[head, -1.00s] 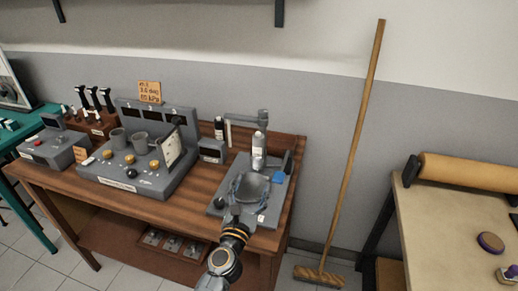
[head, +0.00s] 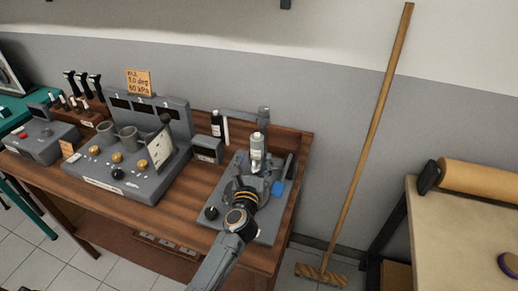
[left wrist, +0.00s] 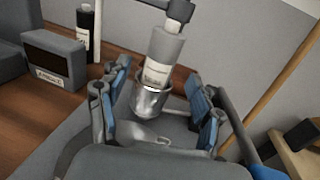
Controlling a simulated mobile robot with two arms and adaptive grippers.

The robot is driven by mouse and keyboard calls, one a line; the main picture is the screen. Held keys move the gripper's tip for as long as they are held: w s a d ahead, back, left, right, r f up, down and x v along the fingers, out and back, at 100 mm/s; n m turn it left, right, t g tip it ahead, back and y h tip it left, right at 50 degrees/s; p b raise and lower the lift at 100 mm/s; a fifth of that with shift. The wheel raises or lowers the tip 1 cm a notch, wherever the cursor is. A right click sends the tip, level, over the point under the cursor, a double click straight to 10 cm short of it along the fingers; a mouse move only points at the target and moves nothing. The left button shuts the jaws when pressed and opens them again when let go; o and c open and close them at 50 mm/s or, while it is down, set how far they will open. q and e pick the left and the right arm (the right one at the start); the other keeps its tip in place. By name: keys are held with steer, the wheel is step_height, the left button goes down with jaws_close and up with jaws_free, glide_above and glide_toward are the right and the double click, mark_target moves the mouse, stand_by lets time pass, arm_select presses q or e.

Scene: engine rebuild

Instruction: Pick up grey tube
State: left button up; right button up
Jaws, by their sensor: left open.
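A grey tube (head: 257,147) with a pale label stands upright at the grey station on the right end of the wooden bench. In the left wrist view the grey tube (left wrist: 165,52) sits with its lower end in a shiny metal cup (left wrist: 151,99), below a dark arm. My left gripper (left wrist: 158,108) is open, its blue-padded fingers spread to either side of the cup, and holds nothing. In the head view my left gripper (head: 260,185) is just in front of the tube, partly hidden by my wrist. My right gripper is not in view.
A black bottle (head: 216,124) and a small display box (head: 207,150) stand left of the tube. A grey control console (head: 140,175) fills the middle of the bench. A broom (head: 365,150) leans on the wall to the right.

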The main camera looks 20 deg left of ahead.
mark_target(256, 153)
arm_select(q)
steer(key=shift+w+a, duration=0.15)
steer(key=shift+w, duration=0.6)
steer(key=w, duration=0.3)
steer(key=shift+w+a+f, duration=0.2)
steer(key=shift+w+f, duration=0.05)
steer(key=shift+w, duration=0.45)
jaws_close()
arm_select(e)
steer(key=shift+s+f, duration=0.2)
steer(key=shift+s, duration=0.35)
